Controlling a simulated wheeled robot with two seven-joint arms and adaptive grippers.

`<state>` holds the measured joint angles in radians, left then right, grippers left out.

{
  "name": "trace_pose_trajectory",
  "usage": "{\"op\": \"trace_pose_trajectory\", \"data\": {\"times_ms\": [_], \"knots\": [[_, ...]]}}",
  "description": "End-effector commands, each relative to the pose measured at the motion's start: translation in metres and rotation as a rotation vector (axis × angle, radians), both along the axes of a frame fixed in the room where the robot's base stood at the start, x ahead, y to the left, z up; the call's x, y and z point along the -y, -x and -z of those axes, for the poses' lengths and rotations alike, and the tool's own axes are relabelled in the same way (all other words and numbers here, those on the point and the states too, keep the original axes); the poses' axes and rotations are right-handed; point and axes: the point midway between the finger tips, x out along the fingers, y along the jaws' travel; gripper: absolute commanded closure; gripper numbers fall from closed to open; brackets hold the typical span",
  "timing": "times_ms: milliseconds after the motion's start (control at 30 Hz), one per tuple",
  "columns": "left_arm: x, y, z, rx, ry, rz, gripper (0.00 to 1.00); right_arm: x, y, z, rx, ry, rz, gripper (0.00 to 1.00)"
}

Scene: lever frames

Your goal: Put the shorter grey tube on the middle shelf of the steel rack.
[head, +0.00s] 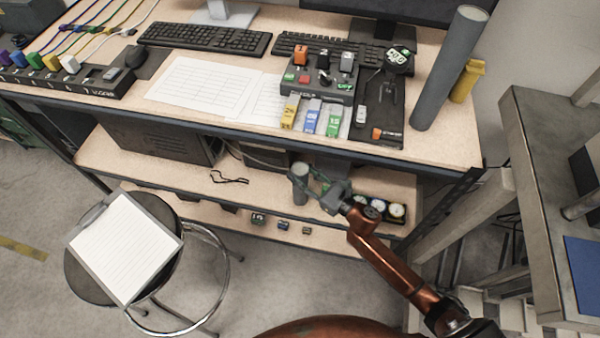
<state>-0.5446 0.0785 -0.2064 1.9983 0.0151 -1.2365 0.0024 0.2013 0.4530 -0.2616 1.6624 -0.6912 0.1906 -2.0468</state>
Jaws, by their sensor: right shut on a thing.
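The shorter grey tube (299,182) is upright at the front of the middle shelf (130,160) of the dark steel-framed rack, below the worktop. My right gripper (318,188) reaches in from the lower right and is shut on this tube from its right side. I cannot tell whether the tube's base touches the shelf. A taller grey tube (450,68) stands tilted in view on the right part of the worktop (440,143). My left gripper is not in view.
Gauges (372,208) sit on the middle shelf right of my gripper. A dark cable (229,178) and a computer case (165,146) are left of the tube. Small blocks (258,218) lie on the lower shelf. A stool with a clipboard (125,248) stands front left.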

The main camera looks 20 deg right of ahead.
Motion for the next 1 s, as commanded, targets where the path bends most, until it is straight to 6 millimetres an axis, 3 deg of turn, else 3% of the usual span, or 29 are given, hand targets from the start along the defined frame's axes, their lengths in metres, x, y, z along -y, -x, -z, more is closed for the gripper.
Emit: {"op": "trace_pose_trajectory", "data": {"times_ms": [200,233,467,867,1000], "knots": [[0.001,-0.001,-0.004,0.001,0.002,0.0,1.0,-0.001,0.0,0.0,0.003,-0.002,-0.002,1.0],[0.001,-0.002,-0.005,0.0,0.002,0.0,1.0,0.0,0.0,0.002,0.0,-0.001,0.0,0.62],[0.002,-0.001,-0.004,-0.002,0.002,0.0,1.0,0.0,0.0,0.002,0.0,-0.001,0.0,0.46],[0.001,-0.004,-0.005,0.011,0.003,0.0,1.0,0.001,0.001,-0.001,0.0,0.0,0.0,0.45],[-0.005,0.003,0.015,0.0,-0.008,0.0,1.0,0.013,0.023,-0.001,-0.003,-0.002,0.002,0.45]]}}
